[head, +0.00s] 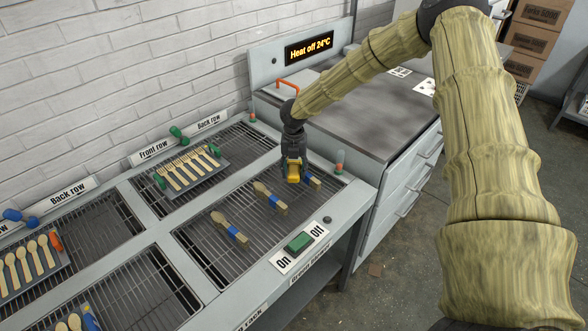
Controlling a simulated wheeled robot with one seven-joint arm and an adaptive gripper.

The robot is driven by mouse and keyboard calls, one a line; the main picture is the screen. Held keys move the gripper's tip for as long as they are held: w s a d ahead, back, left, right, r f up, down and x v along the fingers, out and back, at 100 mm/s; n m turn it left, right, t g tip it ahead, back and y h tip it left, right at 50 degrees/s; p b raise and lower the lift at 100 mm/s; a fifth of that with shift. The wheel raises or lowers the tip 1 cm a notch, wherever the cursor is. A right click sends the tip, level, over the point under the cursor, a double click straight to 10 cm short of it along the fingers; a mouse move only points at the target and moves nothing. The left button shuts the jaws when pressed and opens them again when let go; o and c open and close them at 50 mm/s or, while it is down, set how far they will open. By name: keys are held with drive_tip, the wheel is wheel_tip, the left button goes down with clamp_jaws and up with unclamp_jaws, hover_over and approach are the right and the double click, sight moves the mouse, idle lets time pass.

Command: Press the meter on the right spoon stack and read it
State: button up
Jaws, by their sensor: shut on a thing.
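My gripper (293,161) is in the head view, pointing down over the right part of the front rack. It is shut on a yellow meter (294,174). No reading on the meter can be made out. The middle spoon stack (270,197) and the left spoon stack (230,230) lie apart on the same wire rack (200,248).
A display (309,46) reads "Heat off 24°C". A tray of wooden forks (188,168) stands on the back rack. A grey worktop (380,105) lies behind my arm.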

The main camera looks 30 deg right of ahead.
drive_tip(key=shift+r+p, duration=2.05)
drive_tip(key=shift+r, duration=1.45)
